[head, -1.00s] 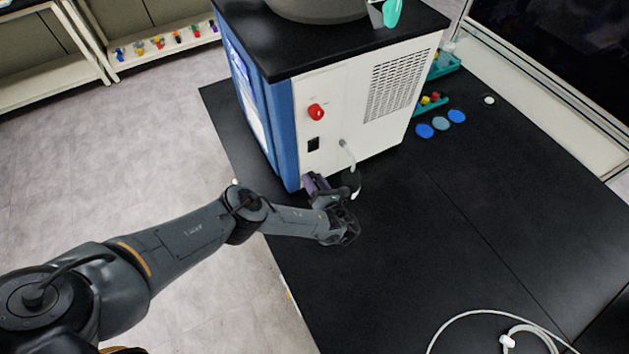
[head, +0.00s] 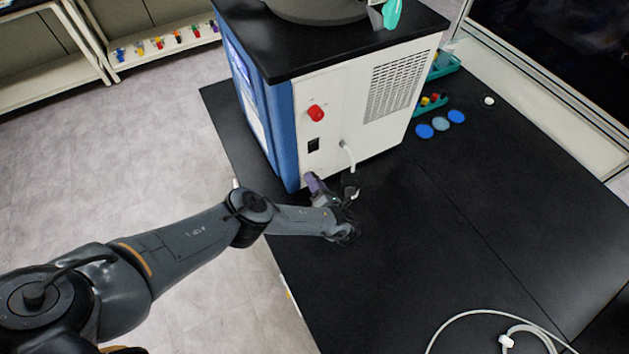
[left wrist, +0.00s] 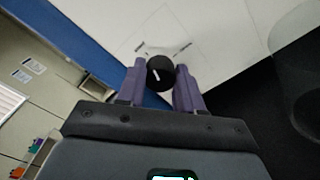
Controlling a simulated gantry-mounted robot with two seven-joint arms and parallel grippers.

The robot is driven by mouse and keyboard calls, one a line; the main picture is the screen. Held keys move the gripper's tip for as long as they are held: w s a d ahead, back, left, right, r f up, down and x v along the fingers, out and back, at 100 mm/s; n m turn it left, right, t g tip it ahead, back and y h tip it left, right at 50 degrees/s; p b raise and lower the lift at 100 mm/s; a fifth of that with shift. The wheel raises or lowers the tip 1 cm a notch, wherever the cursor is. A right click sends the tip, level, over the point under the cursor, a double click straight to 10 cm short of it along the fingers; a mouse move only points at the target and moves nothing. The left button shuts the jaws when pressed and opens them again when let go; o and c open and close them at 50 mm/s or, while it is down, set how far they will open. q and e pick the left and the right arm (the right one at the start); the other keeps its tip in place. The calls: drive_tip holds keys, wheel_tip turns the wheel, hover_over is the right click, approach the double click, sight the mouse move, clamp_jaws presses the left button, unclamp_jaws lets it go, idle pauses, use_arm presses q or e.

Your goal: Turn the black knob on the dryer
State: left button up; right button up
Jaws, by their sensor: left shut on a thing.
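The freeze dryer (head: 345,118) is a white and blue cabinet with a black top, standing on the black bench. The black knob (left wrist: 160,74) is round with a white mark and sits on the white panel in the left wrist view. In the head view the knob is hidden behind my gripper. My left gripper (left wrist: 158,78) has purple fingers, one on each side of the knob, and is shut on it. In the head view my left gripper (head: 312,182) is at the low front corner of the white side panel. My right gripper is not in view.
A red knob (head: 316,113) and a black socket (head: 313,144) are higher on the panel. A pale hose (head: 348,156) hangs from it, close to my wrist. Blue discs (head: 425,131) lie behind to the right. The bench (head: 420,250) is clear in the middle.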

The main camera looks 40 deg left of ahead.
use_arm(q)
drive_tip(key=shift+m+b, duration=1.65)
drive_tip(key=shift+m, duration=5.25)
drive_tip(key=o, duration=1)
drive_tip(key=shift+o, duration=0.2)
drive_tip(key=p+v, duration=0.1)
drive_tip(key=v, duration=1)
